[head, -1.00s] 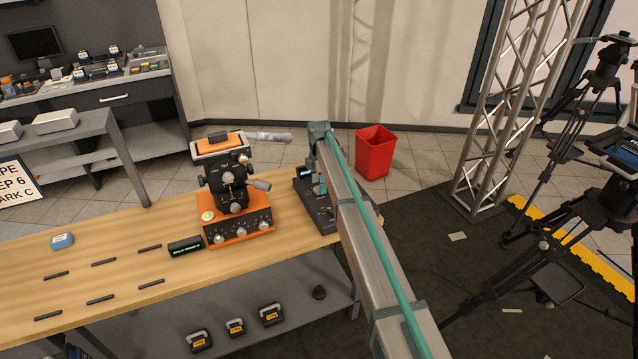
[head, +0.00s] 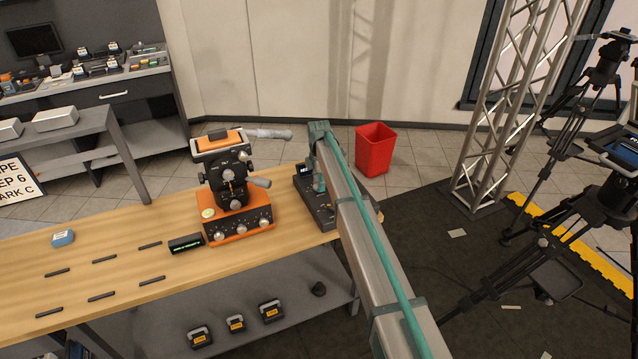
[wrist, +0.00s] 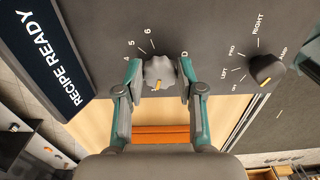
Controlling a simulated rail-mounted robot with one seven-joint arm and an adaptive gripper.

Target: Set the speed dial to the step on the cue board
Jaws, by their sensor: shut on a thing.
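In the wrist view my gripper (wrist: 160,68) is shut on the grey ribbed speed dial (wrist: 158,72), one teal finger on each side. The dial's yellow pointer mark faces the bottom of the picture. Step numbers 5 and 6 show above it on the dark panel; the other marks are partly hidden by the fingers. In the head view the dark control box (head: 325,216) sits at the right end of the wooden table, and my arm hides part of it.
A screen (wrist: 45,50) reads "RECIPE READY". An orange and black apparatus (head: 237,225) stands left of the box. A red bin (head: 375,150) is on the floor behind. The table's left part has bare room.

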